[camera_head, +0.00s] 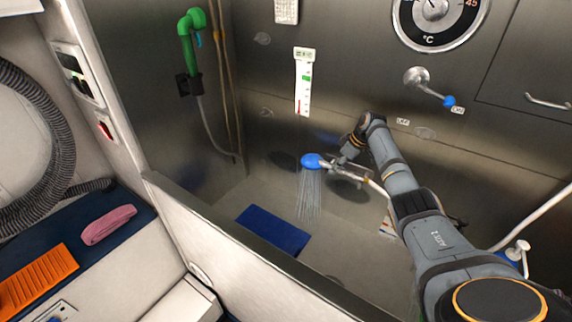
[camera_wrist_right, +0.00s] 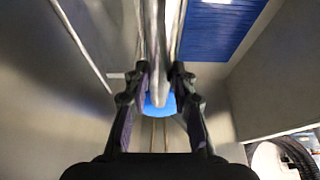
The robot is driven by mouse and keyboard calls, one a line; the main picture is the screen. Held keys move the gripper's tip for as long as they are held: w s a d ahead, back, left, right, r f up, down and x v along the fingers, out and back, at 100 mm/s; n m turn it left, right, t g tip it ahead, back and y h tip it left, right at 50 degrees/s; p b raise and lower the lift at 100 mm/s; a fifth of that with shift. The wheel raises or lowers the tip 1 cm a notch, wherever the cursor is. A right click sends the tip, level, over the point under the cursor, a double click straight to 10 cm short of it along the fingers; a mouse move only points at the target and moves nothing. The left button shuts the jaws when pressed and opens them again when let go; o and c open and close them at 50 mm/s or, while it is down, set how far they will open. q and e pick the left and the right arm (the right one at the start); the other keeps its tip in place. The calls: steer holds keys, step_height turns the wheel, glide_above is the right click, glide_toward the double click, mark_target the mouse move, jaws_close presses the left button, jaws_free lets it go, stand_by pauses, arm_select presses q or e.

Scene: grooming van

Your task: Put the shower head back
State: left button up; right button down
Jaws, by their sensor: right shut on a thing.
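The shower head (camera_head: 312,161) has a blue face and a metal handle. Water sprays down from it into the tub. My right gripper (camera_head: 347,160) is shut on its handle and holds it above the tub floor. In the right wrist view, the metal handle (camera_wrist_right: 156,45) lies between the two fingers of the gripper (camera_wrist_right: 160,80), with part of the blue head (camera_wrist_right: 160,105) behind. A pale hose (camera_head: 378,186) leads from the handle and passes partly behind my right arm. My left gripper is out of view.
A lever with a blue knob (camera_head: 449,101) is on the back wall beside an ON label. A green sprayer-like fixture (camera_head: 187,45) is on the left wall. A blue mat (camera_head: 272,230) lies in the tub. The tub's front wall (camera_head: 240,240) is a raised edge.

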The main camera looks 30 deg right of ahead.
steer(key=shift+p, duration=0.3)
steer(key=shift+f, duration=0.1)
stand_by(0.3)
steer(key=c, duration=1)
jaws_free()
steer(key=shift+c, duration=0.2)
steer(key=v, duration=0.7)
steer(key=shift+s+r, duration=0.15)
steer(key=shift+r, duration=0.05)
